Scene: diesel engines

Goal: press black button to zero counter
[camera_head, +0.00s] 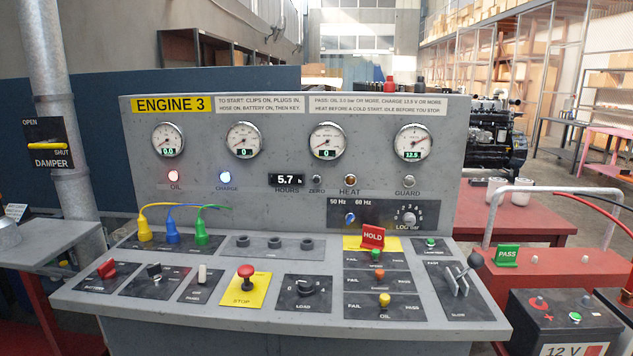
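The hours counter (286,180) is a small black display on the upright panel of the grey console, and it reads 5.7 h. Right beside it, above the label ZERO, is a small dark round button (317,180). Nothing covers the button or the counter. Neither of my grippers shows in the head view.
Round gauges sit above. A battery (560,325) and red table stand right; a damper pipe (62,110) stands left.

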